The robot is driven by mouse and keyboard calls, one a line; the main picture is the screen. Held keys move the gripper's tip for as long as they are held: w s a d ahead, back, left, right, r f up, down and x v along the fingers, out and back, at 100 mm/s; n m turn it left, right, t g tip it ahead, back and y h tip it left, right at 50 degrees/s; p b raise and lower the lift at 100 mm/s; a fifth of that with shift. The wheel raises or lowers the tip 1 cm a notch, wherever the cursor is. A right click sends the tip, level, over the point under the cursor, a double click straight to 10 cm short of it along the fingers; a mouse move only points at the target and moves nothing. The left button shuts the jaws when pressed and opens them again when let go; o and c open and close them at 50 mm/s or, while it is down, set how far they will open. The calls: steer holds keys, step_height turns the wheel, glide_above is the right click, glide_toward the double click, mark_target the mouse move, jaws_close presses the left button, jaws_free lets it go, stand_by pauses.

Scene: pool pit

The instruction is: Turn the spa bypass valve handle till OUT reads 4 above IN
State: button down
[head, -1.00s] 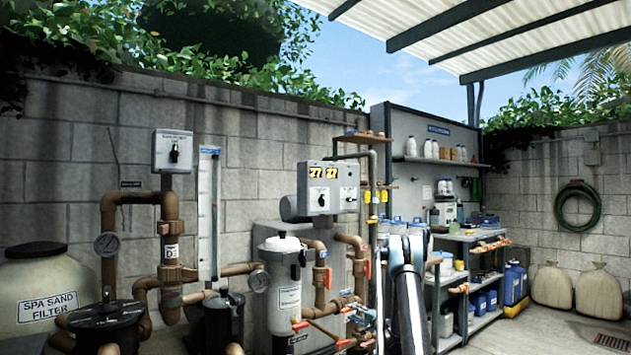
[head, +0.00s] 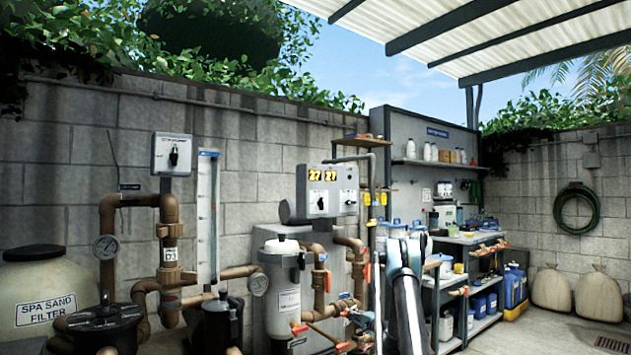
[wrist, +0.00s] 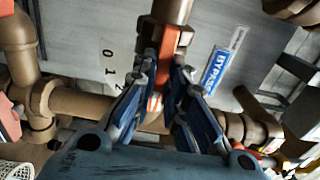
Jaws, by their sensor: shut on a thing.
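In the wrist view, my gripper (wrist: 160,100) has its blue fingers shut on the orange valve handle (wrist: 155,102). The handle lies below a brown pipe and valve body (wrist: 170,38). A blue BYPASS label (wrist: 218,60) is to its right, and a pale plate with 0, 1, 2 (wrist: 111,65) is to its left. The fingers hide part of the handle and the scale. In the head view, the grey control box (head: 327,191) carries two yellow displays (head: 322,176); both appear to read 27, though the digits are small.
Brown pipes (wrist: 75,101) run close to the gripper on the left and below. In the head view, a white filter canister (head: 283,290) stands left of my arm. Shelves with blue containers (head: 485,302) stand to the right. Open floor lies at the far right.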

steer(key=m, duration=0.4)
steer(key=shift+m, duration=0.3)
steer(key=c, duration=1.5)
jaws_free()
steer(key=shift+w+f, duration=0.1)
steer(key=shift+f, duration=0.05)
steer(key=v, duration=0.7)
